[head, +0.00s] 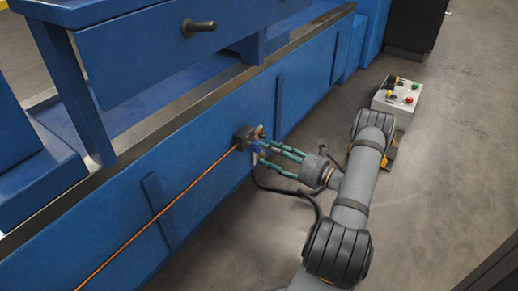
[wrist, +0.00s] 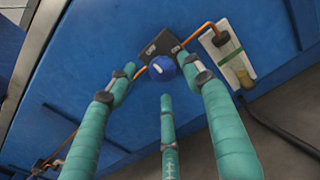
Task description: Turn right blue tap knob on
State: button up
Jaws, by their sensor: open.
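A round blue tap knob (wrist: 162,68) with a small white mark sits in front of a dark block (wrist: 159,45) on the blue wall in the wrist view. In the head view the dark block (head: 243,135) shows on the side of the blue stand, with the blue knob (head: 256,146) small and partly hidden by the fingers. My gripper (wrist: 160,78) has teal fingers, spread open and empty. In the wrist view their tips appear around the knob, left, right and below; I cannot tell whether they touch it. In the head view my gripper (head: 266,152) reaches the block from the right.
An orange line (head: 160,215) runs along the stand to the block. A pale plate with a dark fitting (wrist: 230,58) is right of the knob. A black cable (head: 290,192) hangs below my gripper. A control box (head: 397,100) stands behind my arm. The floor (head: 440,170) at right is open.

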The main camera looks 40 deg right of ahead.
aim_at(257, 145)
jog(key=b+x, duration=0.2)
jog(key=x, duration=0.3)
jog(key=shift+w, duration=0.2)
jog(key=c, duration=0.3)
jog(key=c, duration=0.8)
jog(key=shift+w+r, duration=0.1)
